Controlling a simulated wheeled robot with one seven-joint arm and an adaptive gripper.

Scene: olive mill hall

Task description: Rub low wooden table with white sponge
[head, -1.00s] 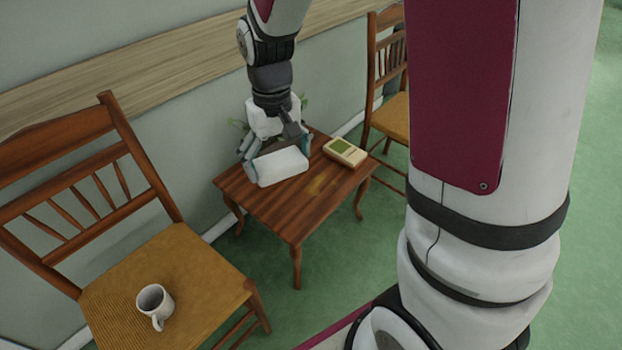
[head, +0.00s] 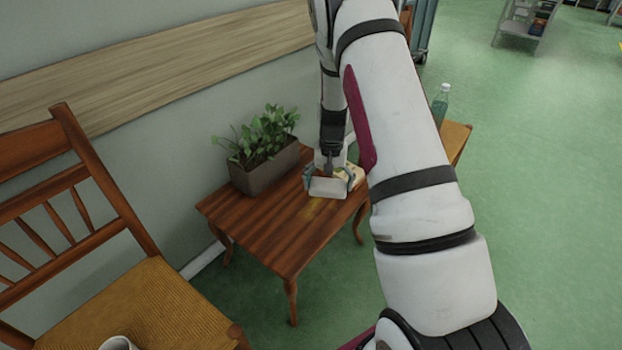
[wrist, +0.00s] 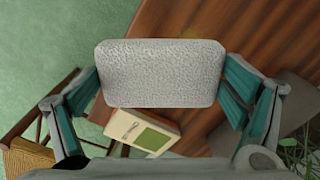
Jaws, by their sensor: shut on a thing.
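The low wooden table (head: 255,222) stands against the wall, with a faint yellowish patch (head: 313,211) on its top. My gripper (head: 328,181) is shut on the white sponge (head: 326,189), over the right part of the table, just behind the patch. In the wrist view the sponge (wrist: 160,72) sits between the two teal-lined fingers. It is at or just above the tabletop; I cannot tell whether it touches.
A potted plant (head: 262,165) stands at the table's back left. A wooden chair (head: 135,300) with a white mug (head: 118,343) is at the left. Another chair (head: 457,137) with a bottle (head: 440,103) is behind my arm. The table's front left is clear.

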